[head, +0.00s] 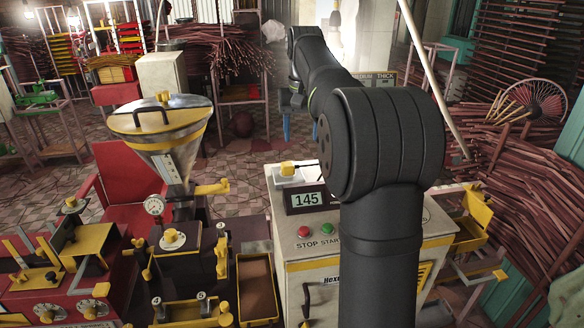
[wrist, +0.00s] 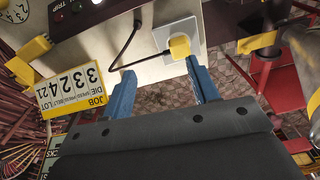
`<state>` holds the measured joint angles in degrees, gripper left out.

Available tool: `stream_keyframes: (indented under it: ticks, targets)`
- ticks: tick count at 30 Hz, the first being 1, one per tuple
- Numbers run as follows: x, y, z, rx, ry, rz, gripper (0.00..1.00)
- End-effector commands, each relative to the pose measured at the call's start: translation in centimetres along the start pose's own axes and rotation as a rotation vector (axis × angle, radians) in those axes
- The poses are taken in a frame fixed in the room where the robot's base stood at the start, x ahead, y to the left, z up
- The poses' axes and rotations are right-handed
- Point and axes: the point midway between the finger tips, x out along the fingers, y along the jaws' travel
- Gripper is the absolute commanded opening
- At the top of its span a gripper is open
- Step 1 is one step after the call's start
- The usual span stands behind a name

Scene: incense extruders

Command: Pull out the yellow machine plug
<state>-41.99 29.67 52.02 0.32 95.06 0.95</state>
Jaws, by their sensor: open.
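The yellow plug (head: 288,168) sits in a white socket plate (head: 285,178) on top of the pale machine cabinet (head: 281,250). In the wrist view the plug (wrist: 180,47) shows beyond the fingertips, close to the tip of the right-hand blue finger. A black cord (wrist: 128,48) runs left from the socket area. My gripper (wrist: 160,66) is open and nothing shows between its two blue fingers. I cannot tell the depth gap from finger to plug.
A yellow job card (wrist: 72,90) stands left of the fingers in the wrist view. The cabinet's display (head: 307,199) and its red and green buttons are below the socket. A metal hopper (head: 162,125) stands to the left. Stick bundles (head: 525,200) fill the right side.

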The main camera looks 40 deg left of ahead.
Motion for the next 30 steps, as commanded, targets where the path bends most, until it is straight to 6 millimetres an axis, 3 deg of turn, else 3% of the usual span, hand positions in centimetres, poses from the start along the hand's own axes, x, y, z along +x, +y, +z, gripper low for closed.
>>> stream_keyframes:
  ticks: [3, 9, 23, 30]
  targets:
    - [1.3, -1.6, -1.9, -0.034, -0.028, 0.002, 0.55]
    - [2.4, -2.9, -3.3, -0.064, -0.053, 0.005, 0.55]
    - [2.7, -3.2, -3.5, -0.069, -0.057, 0.005, 0.55]
    - [4.7, -3.1, -3.3, -0.069, -0.059, 0.005, 0.55]
